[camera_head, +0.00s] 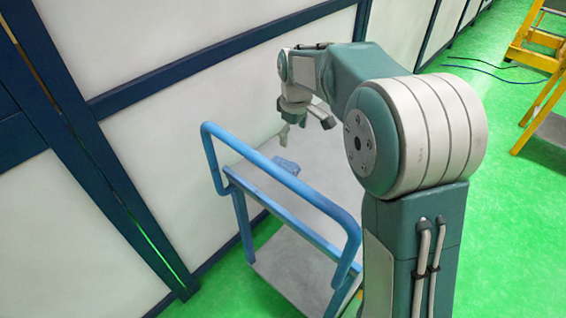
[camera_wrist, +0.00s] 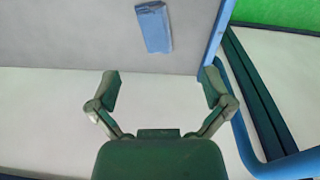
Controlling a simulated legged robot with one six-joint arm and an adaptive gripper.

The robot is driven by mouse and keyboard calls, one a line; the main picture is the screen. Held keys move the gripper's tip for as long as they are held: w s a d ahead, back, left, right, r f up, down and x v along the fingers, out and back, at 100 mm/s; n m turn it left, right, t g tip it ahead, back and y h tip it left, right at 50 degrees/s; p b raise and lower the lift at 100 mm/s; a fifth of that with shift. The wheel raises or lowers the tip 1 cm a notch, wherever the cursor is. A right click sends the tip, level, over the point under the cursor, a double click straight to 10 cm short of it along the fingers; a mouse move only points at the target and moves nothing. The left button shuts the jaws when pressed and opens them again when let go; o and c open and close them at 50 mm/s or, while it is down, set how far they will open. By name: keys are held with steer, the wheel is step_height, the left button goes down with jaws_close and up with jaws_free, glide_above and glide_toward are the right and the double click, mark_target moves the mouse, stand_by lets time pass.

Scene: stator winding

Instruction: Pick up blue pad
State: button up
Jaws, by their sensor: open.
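The blue pad (camera_wrist: 154,27) lies on the light grey top of the cart (camera_wrist: 60,30), in the upper middle of the wrist view. In the head view the pad (camera_head: 285,166) lies on the cart top just behind the blue rail. My gripper (camera_wrist: 160,86) is open and empty, its two fingers spread wide. The pad shows beyond the fingertips, apart from them. In the head view my gripper (camera_head: 292,136) is above the cart, near the pad. The head view shows a gap between gripper and pad, but its height is hard to tell.
A blue tubular handle (camera_head: 275,172) rises at the cart's near side, close to the pad. A white wall with dark blue frames (camera_head: 180,80) stands behind the cart. A yellow ladder (camera_head: 535,60) and a blue cable (camera_head: 490,68) are at the far right on the green floor.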

steer(key=n, duration=0.2)
glide_toward(285, 164)
steer(key=shift+w+a+g, duration=0.4)
steer(key=shift+a, duration=0.1)
steer(key=f, duration=1)
steer(key=shift+s+d+f, duration=0.1)
steer(key=shift+d+f, duration=0.2)
steer(key=shift+d, duration=0.05)
steer(key=c, duration=0.8)
